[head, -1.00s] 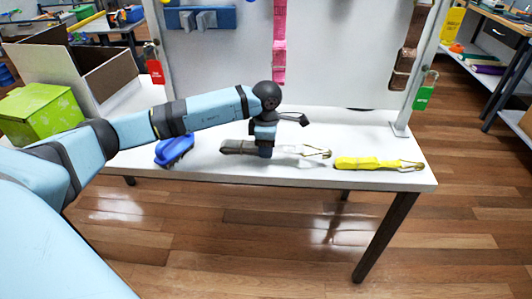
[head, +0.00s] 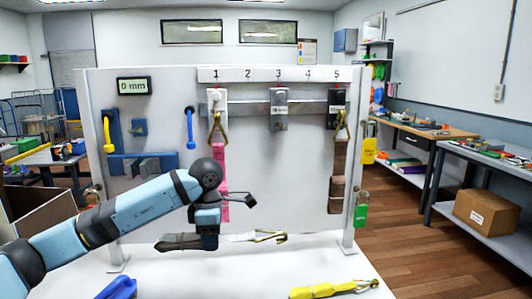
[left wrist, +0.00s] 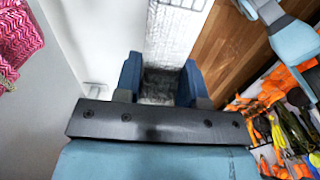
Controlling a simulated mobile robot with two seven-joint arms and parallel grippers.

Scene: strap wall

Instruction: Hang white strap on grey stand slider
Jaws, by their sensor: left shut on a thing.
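My left gripper (head: 209,241) is shut on the white strap (head: 240,237), low in front of the board. A dark grey end sticks out to the left of the jaws. The white part with a brass hook (head: 270,236) points right. In the left wrist view the white strap (left wrist: 180,25) runs up from between the blue fingers (left wrist: 160,85). The grey slider (head: 279,108) sits on the rail under mark 3, above and to the right of my gripper, with no strap on it. My right gripper is not in view.
A pink strap (head: 218,165) hangs from the white slider (head: 216,98) at mark 1. A brown strap (head: 338,175) hangs from the black slider (head: 338,108) at mark 5. A yellow strap (head: 325,289) and a blue strap (head: 118,288) lie on the white table (head: 240,280).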

